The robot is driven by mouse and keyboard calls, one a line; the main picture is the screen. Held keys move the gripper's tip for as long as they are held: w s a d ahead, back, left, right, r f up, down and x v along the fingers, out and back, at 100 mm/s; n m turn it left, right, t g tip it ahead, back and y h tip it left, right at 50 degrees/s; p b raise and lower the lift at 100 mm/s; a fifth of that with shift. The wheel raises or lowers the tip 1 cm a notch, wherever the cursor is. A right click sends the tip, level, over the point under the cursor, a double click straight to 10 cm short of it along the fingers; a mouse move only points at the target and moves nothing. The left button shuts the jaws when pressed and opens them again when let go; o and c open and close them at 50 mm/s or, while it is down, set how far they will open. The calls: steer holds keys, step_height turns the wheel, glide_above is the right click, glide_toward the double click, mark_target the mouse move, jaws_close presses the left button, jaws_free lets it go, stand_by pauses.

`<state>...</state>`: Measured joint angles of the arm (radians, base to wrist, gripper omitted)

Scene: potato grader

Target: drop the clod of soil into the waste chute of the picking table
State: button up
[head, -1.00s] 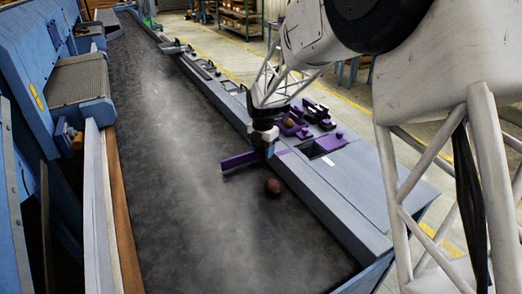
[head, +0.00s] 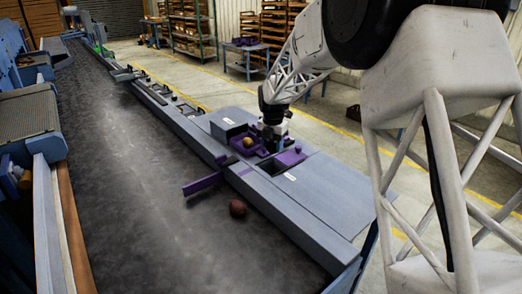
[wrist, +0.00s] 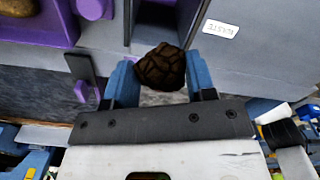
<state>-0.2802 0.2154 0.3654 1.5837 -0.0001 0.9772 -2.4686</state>
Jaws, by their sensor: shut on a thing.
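My gripper (wrist: 160,80) is shut on the clod of soil (wrist: 158,66), a dark brown, cracked lump held between its two blue fingers in the wrist view. In the head view my gripper (head: 272,142) is over the picking table top, among the purple fittings. The clod cannot be made out there. A dark, grey-walled opening, which looks like the waste chute (wrist: 155,22), lies just beyond the clod in the wrist view. The clod overlaps its near edge in the picture; its height above it is unclear. In the head view the arm and fittings partly hide this area.
A purple tray (wrist: 40,28) with a yellowish potato lies left of the opening. A white label (wrist: 221,29) is at its right. A purple bar (head: 202,184) juts over the dark belt (head: 120,190), with a reddish-brown round lump (head: 237,208) near it. The table's right end is clear.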

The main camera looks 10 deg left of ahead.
steer(key=shift+w+d, duration=0.1)
steer(key=shift+d, duration=0.05)
steer(key=shift+f, duration=0.1)
stand_by(0.3)
steer(key=shift+f, duration=2.85)
steer(key=o, duration=1.3)
steer(key=shift+r, duration=0.15)
steer(key=shift+r, duration=3.35)
